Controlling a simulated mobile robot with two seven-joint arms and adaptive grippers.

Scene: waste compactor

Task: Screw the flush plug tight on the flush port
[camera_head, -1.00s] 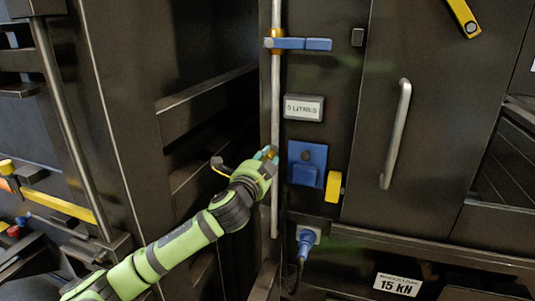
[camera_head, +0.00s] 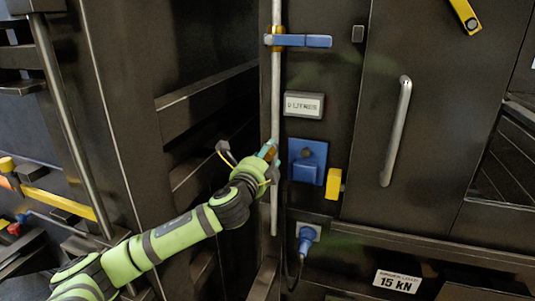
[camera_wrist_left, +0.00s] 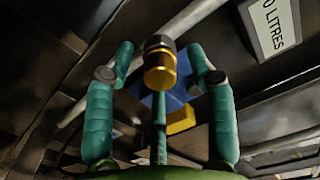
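My left gripper (camera_head: 268,151) is at the pale vertical pipe (camera_head: 276,95), left of the blue box. Gaps show between the cylinder and both fingers. The cylinder appears to be the plug or port fitting; I cannot tell where plug and port divide. My right gripper is in neither view.
A litres display (camera_head: 304,105) and a blue box (camera_head: 307,162) with a yellow block (camera_head: 334,184) are right of the pipe. A blue lever (camera_head: 303,41) crosses above. A blue connector (camera_head: 306,240) sits below. A door handle (camera_head: 396,131) stands farther right.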

